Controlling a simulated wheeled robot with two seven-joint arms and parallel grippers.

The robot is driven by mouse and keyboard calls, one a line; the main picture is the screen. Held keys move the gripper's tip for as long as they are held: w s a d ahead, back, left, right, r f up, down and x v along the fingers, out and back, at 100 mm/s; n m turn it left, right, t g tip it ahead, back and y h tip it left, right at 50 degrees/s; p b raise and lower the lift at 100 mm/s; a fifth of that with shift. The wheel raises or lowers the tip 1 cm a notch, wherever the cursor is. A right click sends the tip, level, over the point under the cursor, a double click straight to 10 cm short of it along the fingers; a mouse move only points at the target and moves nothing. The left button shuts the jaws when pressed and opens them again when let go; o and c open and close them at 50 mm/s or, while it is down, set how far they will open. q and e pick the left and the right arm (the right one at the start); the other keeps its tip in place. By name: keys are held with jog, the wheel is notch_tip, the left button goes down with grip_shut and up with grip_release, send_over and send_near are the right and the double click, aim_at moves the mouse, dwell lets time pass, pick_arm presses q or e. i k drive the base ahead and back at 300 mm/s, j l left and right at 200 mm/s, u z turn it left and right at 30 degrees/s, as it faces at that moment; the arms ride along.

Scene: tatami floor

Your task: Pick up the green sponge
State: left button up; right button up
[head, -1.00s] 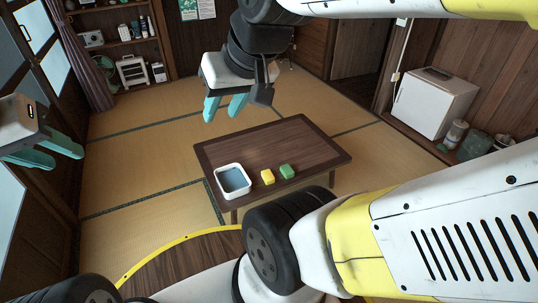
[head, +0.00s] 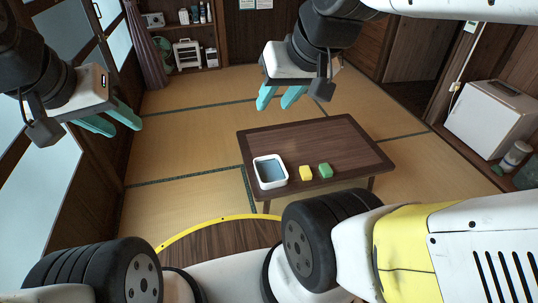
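The green sponge (head: 325,171) lies on the low dark wooden table (head: 350,147), near its front edge. A yellow sponge (head: 306,173) lies just left of it, a small gap apart. My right gripper (head: 277,106) has teal fingers, held apart and empty. It appears above and beyond the table's back left part, away from the green sponge. My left gripper (head: 122,127) is at the far left, well away from the table. Its teal fingers are spread with nothing between them.
A white square tub (head: 284,183) with a blue-grey inside stands on the table left of the sponges. The table's back and right are clear. A small white fridge (head: 490,118) stands at the right wall. Shelves (head: 186,45) stand at the back left.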

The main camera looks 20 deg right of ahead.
aim_at(326, 170)
jog(key=i+l, duration=0.4)
jog(key=i, duration=0.15)
jog(key=i+l+z, duration=0.1)
jog(key=i+l, duration=0.65)
jog(key=i, duration=0.3)
jog(key=l+z, duration=0.05)
